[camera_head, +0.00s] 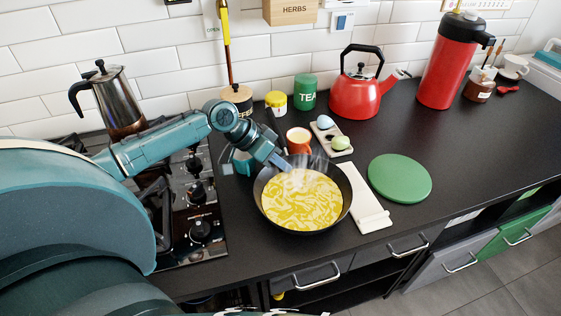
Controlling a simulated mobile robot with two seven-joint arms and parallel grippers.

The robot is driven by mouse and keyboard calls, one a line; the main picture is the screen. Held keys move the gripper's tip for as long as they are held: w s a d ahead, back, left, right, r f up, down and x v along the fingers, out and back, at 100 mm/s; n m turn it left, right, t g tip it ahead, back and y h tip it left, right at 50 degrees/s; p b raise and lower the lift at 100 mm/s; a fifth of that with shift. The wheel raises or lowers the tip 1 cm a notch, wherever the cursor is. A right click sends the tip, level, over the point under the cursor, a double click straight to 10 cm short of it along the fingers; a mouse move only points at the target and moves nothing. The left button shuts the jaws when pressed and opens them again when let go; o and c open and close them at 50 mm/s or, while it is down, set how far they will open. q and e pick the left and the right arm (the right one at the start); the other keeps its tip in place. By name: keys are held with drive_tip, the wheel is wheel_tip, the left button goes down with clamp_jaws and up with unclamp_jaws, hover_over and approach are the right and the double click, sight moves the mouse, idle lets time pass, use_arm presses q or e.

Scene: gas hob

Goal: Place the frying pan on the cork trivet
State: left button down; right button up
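The dark frying pan (261,207) is full of yellow, chip-like food and gives off a little steam. It is over the counter, right of the hob; I cannot tell if it touches the counter. My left gripper (279,160) is at the pan's back-left rim and appears shut on its handle, which is mostly hidden. The only trivet-like thing is a flat round green disc (400,178) lying bare on the counter right of the pan; its colour is not that of plain cork. My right gripper is not in view.
A long white rest (366,205) lies between pan and disc. An orange cup (298,141) and an egg tray (330,134) stand behind the pan. A red kettle (355,97) and red flask (450,65) stand at the back. The counter right of the disc is clear.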

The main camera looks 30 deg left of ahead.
use_arm(q)
drive_tip(key=c, duration=1.6)
unclamp_jaws()
drive_tip(key=shift+r, duration=0.2)
drive_tip(key=v, duration=1.2)
drive_tip(key=shift+d, duration=0.1)
